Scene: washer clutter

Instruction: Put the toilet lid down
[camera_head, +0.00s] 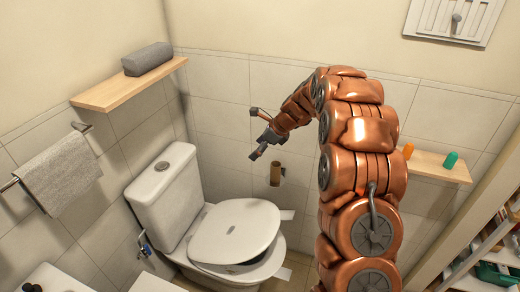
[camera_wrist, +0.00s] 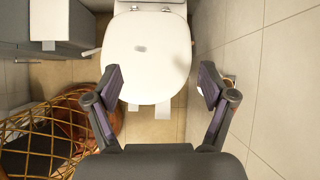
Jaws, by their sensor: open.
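The white toilet (camera_head: 168,205) stands against the left wall in the head view, with its tank behind the bowl. Its white lid (camera_head: 236,229) is lowered over the bowl, but the bowl rim (camera_head: 258,270) shows below its near edge. The lid looks slightly raised, and I cannot tell whether it rests fully on the seat. My gripper (camera_head: 258,133) is open and empty, above and beyond the lid, apart from it. In the wrist view the lid (camera_wrist: 147,60) lies ahead of my gripper (camera_wrist: 160,78), roughly between the spread fingers.
Another shelf (camera_head: 440,167) is at right. A wire basket (camera_wrist: 50,130) shows in the wrist view.

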